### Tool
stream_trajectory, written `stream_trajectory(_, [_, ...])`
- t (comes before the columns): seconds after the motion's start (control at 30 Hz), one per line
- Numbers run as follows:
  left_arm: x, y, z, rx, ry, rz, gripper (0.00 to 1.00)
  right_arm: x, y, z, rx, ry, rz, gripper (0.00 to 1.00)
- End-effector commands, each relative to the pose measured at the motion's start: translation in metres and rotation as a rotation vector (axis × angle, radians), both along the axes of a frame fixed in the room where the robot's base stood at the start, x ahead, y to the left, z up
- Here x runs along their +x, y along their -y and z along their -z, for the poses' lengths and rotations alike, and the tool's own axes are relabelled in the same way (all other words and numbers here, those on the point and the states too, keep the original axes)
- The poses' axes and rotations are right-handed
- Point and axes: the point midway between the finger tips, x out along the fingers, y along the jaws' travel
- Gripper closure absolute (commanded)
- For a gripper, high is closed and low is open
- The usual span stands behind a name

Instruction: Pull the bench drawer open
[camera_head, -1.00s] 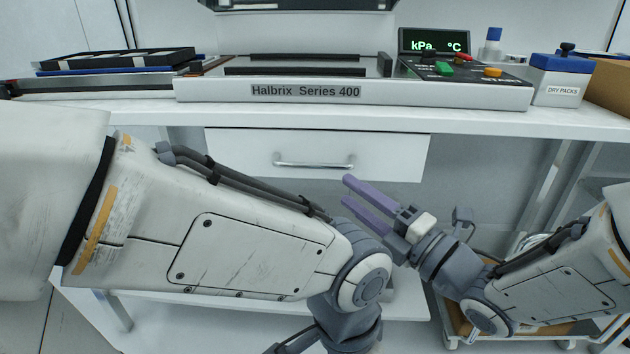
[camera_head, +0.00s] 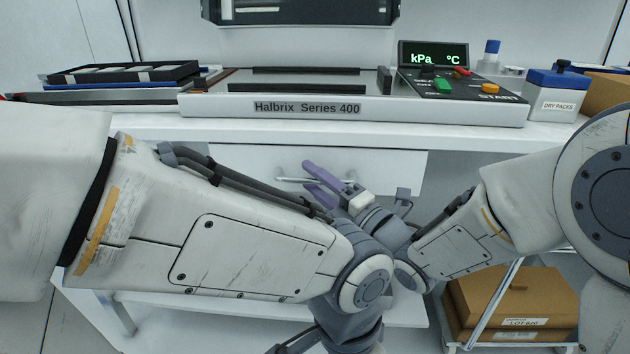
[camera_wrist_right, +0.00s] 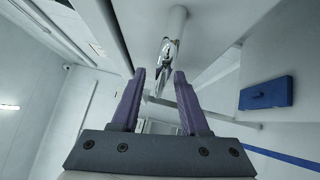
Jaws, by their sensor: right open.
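The bench drawer (camera_head: 400,168) is a white front under the bench top and looks closed, flush with the bench. Its silver bar handle (camera_head: 290,180) is partly covered by my right gripper (camera_head: 308,176). The purple fingers of that gripper are apart, one above and one below the bar in the head view. In the right wrist view the handle (camera_wrist_right: 168,58) shows just beyond and between the tips of the open gripper (camera_wrist_right: 160,72). I cannot tell whether they touch it. My left arm crosses the lower left of the head view; its gripper is out of frame.
A Halbrix Series 400 machine (camera_head: 225,108) stands on the bench top (camera_head: 160,128). A blue-lidded dry packs box (camera_head: 553,98) is at its right, black trays (camera_head: 125,72) at its left. Cardboard boxes (camera_head: 515,295) sit on a low cart at lower right.

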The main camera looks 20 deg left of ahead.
Motion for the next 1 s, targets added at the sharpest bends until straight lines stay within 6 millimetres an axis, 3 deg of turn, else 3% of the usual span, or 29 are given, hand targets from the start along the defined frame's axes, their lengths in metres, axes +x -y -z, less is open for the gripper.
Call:
stream_trajectory(0.13, [0.0001,0.0001,-0.0001,0.000,0.000,0.000,0.50,0.0000,0.0002,0.0000,0.000,0.000,0.000,0.59])
stream_trajectory(0.23, [0.0001,0.0001,-0.0001,0.000,0.000,0.000,0.50,-0.0001,0.0003,0.0000,0.000,0.000,0.000,0.97])
stream_trajectory(0.27, [0.0000,0.0000,-0.0001,0.000,0.000,0.000,0.50,-0.0001,0.0004,0.0000,0.000,0.000,0.000,1.00])
stream_trajectory(1.0, [0.0000,0.0000,-0.0001,0.000,0.000,0.000,0.50,-0.0002,0.0007,0.0002,0.000,0.000,0.000,1.00])
